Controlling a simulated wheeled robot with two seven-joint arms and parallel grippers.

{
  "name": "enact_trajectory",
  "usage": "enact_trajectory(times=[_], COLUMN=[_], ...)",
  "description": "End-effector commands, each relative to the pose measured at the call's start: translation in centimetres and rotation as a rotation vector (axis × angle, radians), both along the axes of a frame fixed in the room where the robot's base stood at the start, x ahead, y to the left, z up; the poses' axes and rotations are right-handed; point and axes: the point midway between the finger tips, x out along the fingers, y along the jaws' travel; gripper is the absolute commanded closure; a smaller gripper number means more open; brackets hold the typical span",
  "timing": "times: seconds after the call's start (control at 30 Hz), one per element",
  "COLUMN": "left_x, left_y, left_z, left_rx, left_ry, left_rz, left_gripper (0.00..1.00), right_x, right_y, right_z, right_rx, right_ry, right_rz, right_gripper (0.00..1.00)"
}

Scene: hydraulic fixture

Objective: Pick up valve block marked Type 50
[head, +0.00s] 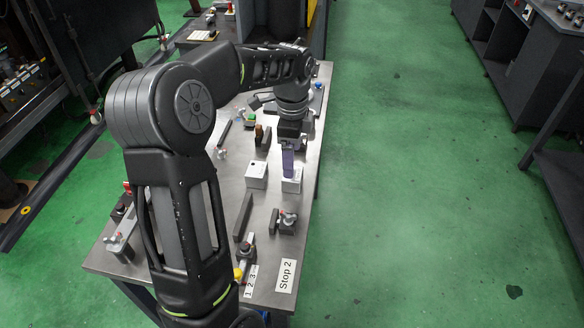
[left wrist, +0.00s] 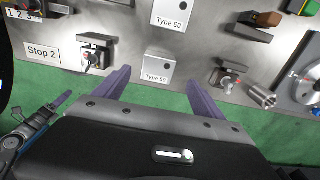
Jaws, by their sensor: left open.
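The fingers are apart and hold nothing. In the head view, my left gripper (head: 289,162) points down over the block (head: 291,185) and hides part of it. Whether the fingers reach down beside its sides is hard to tell.
A similar white block marked Type 60 (left wrist: 168,22) stands close by, left of it in the head view (head: 256,176). Clamps (head: 286,221) and a Stop 2 label (head: 286,276) lie toward the table's near end. The table (head: 225,185) ends just right of the Type 50 block; green floor lies beyond.

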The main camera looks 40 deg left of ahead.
Motion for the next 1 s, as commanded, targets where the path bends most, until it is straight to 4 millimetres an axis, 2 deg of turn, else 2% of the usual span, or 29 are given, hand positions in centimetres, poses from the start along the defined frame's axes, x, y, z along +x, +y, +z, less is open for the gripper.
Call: enact_trajectory(times=[0.27, 0.5, 0.87, 1.0], left_x=[0.0, 0.0, 0.0, -0.1], left_y=[0.0, 0.0, 0.0, -0.1], left_z=[-0.1, -2.3, -2.7, -3.9], left_rx=[0.000, -0.001, 0.000, -0.001], left_ry=[0.000, 0.003, 0.000, 0.004], left_rz=[0.001, 0.002, 0.001, 0.001], left_gripper=[0.20, 0.20, 0.20, 0.20], right_x=[-0.1, -0.1, -0.1, -0.1], right_y=[0.0, 0.0, -0.1, -0.1], right_z=[0.0, 0.3, 0.3, 0.9], right_rx=[-0.001, -0.001, -0.002, -0.002], right_ry=[0.001, 0.001, 0.003, 0.004], right_rz=[-0.001, -0.001, -0.001, -0.001], right_gripper=[0.55, 0.55, 0.55, 0.55])
